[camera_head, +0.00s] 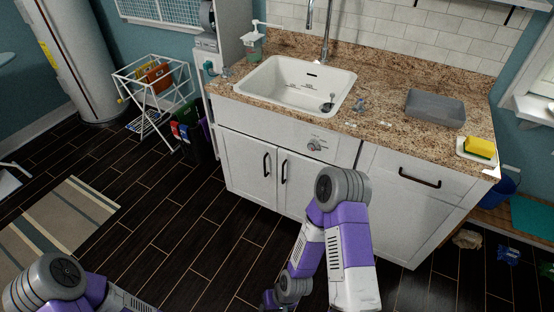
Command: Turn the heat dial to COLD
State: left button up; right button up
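The heat dial (314,145) is a small round grey knob on the white front panel below the sink, right of the middle. Small dark marks sit around it, too small to read, so I cannot tell its setting. My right arm stands in front of the cabinet with its bent joint below and right of the dial, apart from it in the picture. The arm folds back down to the bottom edge, and its gripper fingers do not show. Only a joint and part of a link of my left arm show at the bottom left; its gripper is out of view.
The white sink (290,86) is set in a brown speckled countertop (385,95). A grey tray (435,108) and a yellow sponge (479,148) are on the right. A white rack (154,92) stands left. Dark floor left of the cabinet is largely clear; crumpled items lie at right.

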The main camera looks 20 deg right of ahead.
aim_at(313, 144)
jog(key=u, duration=0.7)
jog(key=k, duration=0.95)
jog(key=u, duration=0.2)
jog(key=i, duration=1.45)
jog(key=z, duration=1.5)
jog(key=i, duration=0.7)
jog(key=z, duration=0.5)
